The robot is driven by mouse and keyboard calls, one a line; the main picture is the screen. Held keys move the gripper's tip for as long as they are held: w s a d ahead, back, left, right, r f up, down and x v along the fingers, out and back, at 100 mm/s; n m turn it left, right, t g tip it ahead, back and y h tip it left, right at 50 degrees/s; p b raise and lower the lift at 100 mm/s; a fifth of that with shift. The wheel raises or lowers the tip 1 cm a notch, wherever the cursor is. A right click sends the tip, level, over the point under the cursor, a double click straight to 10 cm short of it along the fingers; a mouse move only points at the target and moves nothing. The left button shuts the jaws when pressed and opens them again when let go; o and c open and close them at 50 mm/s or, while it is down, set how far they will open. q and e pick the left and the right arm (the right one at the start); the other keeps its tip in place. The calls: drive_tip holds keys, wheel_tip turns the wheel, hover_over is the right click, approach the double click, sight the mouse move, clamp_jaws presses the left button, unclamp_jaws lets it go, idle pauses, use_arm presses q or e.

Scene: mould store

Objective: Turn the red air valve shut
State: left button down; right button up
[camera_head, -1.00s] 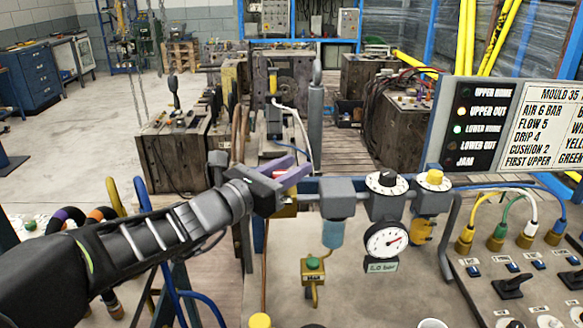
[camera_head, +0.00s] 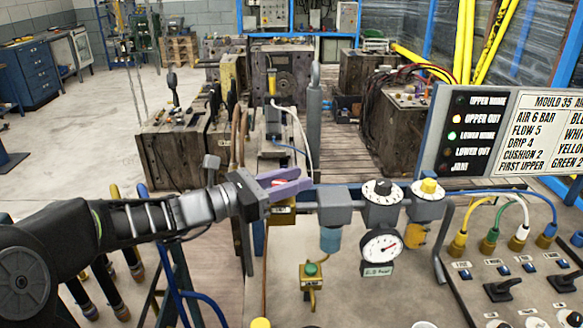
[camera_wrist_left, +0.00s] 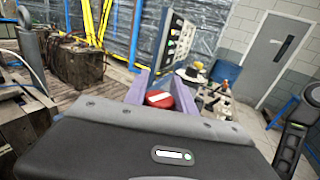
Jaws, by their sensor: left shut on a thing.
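The red air valve (camera_wrist_left: 159,99) is a round red knob with a white stripe. In the left wrist view it sits between the two purple fingers of my left gripper (camera_wrist_left: 160,92), which is shut on it. In the head view my left gripper (camera_head: 287,184) reaches in from the left at the left end of the air unit. Only a bit of the red valve (camera_head: 280,183) shows there, above a brass body (camera_head: 283,205), and the fingers hide most of it. My right gripper is not in the head view.
Right of the valve stand a grey filter with a blue bowl (camera_head: 330,239), a dial gauge (camera_head: 381,248) and a yellow-topped knob unit (camera_head: 428,190). A green drain button (camera_head: 312,269) sits below. The lamp panel (camera_head: 466,130) stands at the right, above coloured hoses and switches.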

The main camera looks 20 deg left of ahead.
use_arm(q)
drive_tip(key=m+g+h+p, duration=0.2)
drive_tip(key=h, duration=0.1)
drive_tip(key=shift+s+d+r+m+g, duration=0.1)
drive_tip(key=shift+s+d+m+g, duration=0.1)
drive_tip(key=shift+m+g, duration=0.15)
drive_tip(key=shift+s+m+g+h, duration=0.15)
drive_tip(key=shift+m+g+h, duration=0.4)
drive_tip(key=shift+g, duration=0.3)
drive_tip(key=shift+s+d+m+g+h, duration=0.15)
drive_tip(key=shift+m+g+h, duration=0.4)
drive_tip(key=shift+g, duration=0.25)
drive_tip(key=shift+d+m+g, duration=0.1)
drive_tip(key=shift+m+g, duration=0.15)
drive_tip(key=shift+g, duration=0.05)
drive_tip(key=c, duration=1)
unclamp_jaws()
drive_tip(key=shift+c, duration=0.2)
wheel_tip(320, 180, up, 10)
drive_tip(key=p, duration=0.1)
